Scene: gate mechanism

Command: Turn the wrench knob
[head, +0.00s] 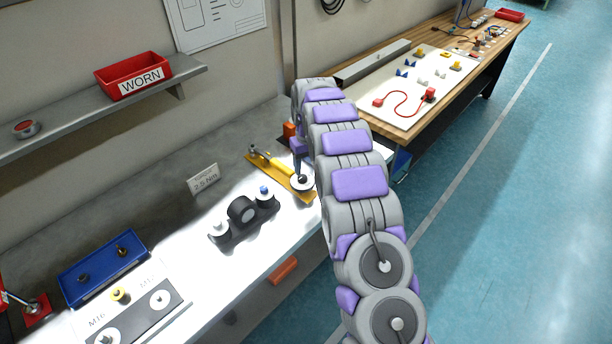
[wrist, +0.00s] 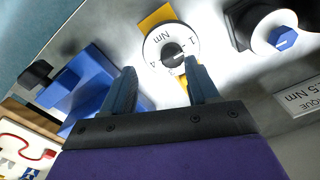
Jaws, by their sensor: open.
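The wrench knob is a small dark knob (wrist: 172,55) at the centre of a round white dial (wrist: 160,38) marked "Nm", with yellow under it. In the head view the dial (head: 303,184) sits at the near end of a yellow torque wrench (head: 268,160) on the bench. My gripper (wrist: 161,74) is open, its two fingertips apart on either side just short of the knob in the wrist view. The fingertips partly overlap the dial's lower edge in that view. I cannot tell whether they touch it. In the head view my gripper (head: 299,160) points down over the dial.
A black fixture (head: 241,211) with a blue knob (wrist: 284,38) stands beside the wrench. A "2.5 Nm" sign (head: 203,180) leans at the wall. A blue block (wrist: 88,85) lies left of my fingers in the wrist view. A blue tray (head: 103,266) is farther left on the bench.

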